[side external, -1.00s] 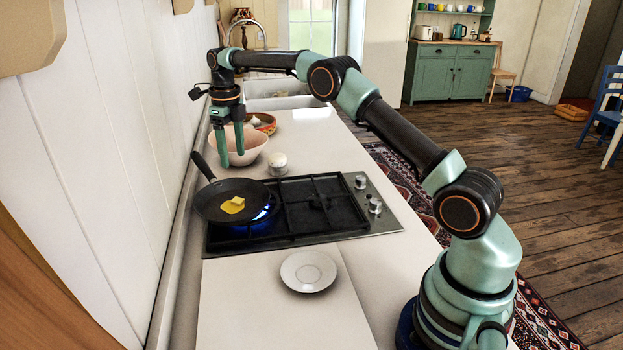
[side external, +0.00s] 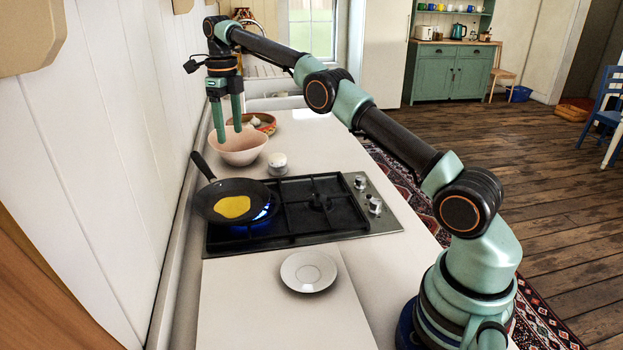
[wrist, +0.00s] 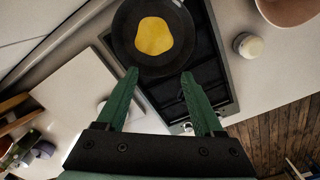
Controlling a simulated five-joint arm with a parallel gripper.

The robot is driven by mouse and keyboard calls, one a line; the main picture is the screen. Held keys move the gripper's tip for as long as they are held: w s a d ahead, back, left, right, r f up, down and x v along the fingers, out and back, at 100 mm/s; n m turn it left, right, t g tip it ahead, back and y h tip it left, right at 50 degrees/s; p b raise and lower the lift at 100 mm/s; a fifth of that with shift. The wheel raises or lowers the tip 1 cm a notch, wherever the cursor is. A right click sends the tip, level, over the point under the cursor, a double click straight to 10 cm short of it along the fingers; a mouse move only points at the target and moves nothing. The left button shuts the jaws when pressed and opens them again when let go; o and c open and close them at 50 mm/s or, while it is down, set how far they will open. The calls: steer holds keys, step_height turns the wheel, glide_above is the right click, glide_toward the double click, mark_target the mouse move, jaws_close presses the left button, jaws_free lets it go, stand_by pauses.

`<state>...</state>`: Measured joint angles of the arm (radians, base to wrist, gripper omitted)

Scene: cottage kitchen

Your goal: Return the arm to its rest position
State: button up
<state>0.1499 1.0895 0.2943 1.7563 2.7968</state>
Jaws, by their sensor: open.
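My gripper (side external: 228,119) is open and empty, with its two green fingers pointing down and apart. In the side view it hangs above the counter, in front of the pink bowl (side external: 250,147) in the picture. In the wrist view my gripper (wrist: 160,75) shows its fingers spread, with nothing between them. A black pan (side external: 207,207) sits on the left burner, over a blue flame. A flat yellow pool (side external: 233,207) lies in the pan; it also shows in the wrist view (wrist: 154,36).
The black gas hob (side external: 320,200) has knobs on its right. A small white jar (side external: 278,164) stands behind it. A white plate (side external: 308,271) lies on the near counter. A patterned bowl (side external: 265,123) stands farther back. The panelled wall (side external: 100,150) runs along the left.

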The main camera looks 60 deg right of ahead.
steer(key=s+a+r+n+t, duration=0.3)
steer(key=s+a+r+n, duration=0.2)
steer(key=s+r+n, duration=0.85)
steer(key=s+a+f+n+t, duration=0.2)
steer(key=s+f+n, duration=0.9)
steer(key=n, duration=0.9)
steer(key=s+a, duration=0.1)
steer(key=s, duration=0.2)
steer(key=shift+s+a+f+t, duration=0.2)
steer(key=shift+s+a+t, duration=0.1)
